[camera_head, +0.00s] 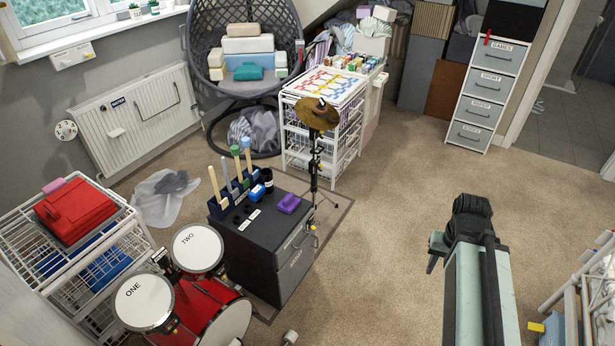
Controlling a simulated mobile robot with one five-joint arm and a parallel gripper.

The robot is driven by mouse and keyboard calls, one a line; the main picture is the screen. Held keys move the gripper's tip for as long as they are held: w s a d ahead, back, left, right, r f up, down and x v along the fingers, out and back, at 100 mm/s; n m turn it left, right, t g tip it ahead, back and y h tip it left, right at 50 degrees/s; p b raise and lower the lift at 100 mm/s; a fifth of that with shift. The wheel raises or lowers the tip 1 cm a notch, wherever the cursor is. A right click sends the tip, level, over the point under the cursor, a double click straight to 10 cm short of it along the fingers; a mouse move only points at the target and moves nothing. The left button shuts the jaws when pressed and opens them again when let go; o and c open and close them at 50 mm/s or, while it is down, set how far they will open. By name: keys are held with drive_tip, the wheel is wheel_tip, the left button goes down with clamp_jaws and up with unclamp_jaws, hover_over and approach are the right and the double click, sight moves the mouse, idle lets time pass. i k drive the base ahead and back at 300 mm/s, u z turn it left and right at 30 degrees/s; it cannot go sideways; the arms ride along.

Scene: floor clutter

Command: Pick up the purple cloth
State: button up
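A small folded purple cloth (288,203) lies on top of the dark two-drawer cabinet (262,225), near its right edge. My gripper (435,254) shows only in part as a dark shape beside my pale green arm, above the carpet at the right. It is well apart from the cabinet and the cloth. My arm hides most of it, so I cannot tell whether its fingers are open or shut.
A cymbal stand (314,150) rises right behind the cabinet. Drums (198,248) stand at its front left. A blue holder (232,203) with upright sticks shares the cabinet top. Open carpet (385,225) lies between cabinet and arm. A white rack (567,290) stands at right.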

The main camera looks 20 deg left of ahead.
sight(290, 202)
drive_tip(key=u, duration=0.05)
drive_tip(key=i, duration=2.75)
drive_tip(key=u, duration=4.85)
